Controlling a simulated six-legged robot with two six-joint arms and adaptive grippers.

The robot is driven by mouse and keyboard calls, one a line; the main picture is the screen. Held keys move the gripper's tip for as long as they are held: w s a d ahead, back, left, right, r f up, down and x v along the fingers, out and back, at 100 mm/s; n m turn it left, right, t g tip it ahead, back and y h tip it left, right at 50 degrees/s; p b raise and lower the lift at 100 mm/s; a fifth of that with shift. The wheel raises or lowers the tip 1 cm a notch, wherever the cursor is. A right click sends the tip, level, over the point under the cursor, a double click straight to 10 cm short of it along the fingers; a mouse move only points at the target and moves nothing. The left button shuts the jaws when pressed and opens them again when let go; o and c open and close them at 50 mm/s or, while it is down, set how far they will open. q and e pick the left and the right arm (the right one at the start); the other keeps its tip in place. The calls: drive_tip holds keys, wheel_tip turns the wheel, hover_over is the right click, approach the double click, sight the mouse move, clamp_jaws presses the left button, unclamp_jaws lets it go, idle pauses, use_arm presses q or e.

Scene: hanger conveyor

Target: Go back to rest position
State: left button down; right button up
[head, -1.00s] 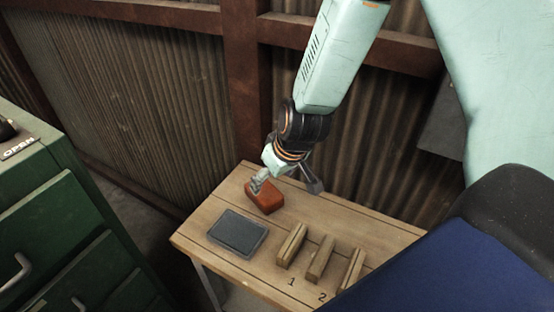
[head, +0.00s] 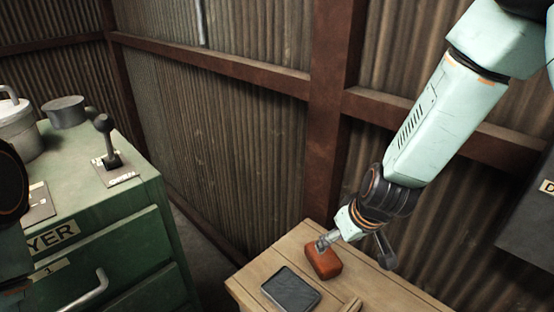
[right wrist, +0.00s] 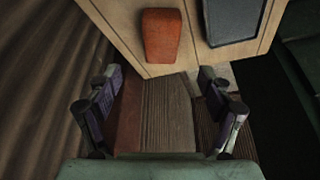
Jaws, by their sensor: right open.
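My right gripper (head: 355,246) shows in the head view above the small wooden table. It is open, with its two fingers spread apart and nothing between them. In the right wrist view the open fingers (right wrist: 158,92) stand at left and right. An orange-red block (head: 323,262) lies on the table just below the near finger in the head view. In the right wrist view the block (right wrist: 161,36) lies beyond the fingertips, apart from them. My left gripper is not in view.
A dark grey tray (head: 290,289) lies beside the block on the wooden table (head: 248,285). A green cabinet (head: 115,240) with a lever (head: 108,140) and pots stands at left. A corrugated wall (head: 235,130) with rusty beams rises behind. A dark gap separates cabinet and table.

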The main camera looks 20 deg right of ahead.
sight(326, 255)
drive_tip(key=shift+f, duration=0.1)
drive_tip(key=b+x, duration=0.6)
drive_tip(key=x, duration=0.1)
drive_tip(key=shift+f, duration=0.15)
drive_tip(key=shift+b+x, duration=2)
drive_tip(key=shift+x, duration=0.05)
drive_tip(key=shift+w, duration=0.1)
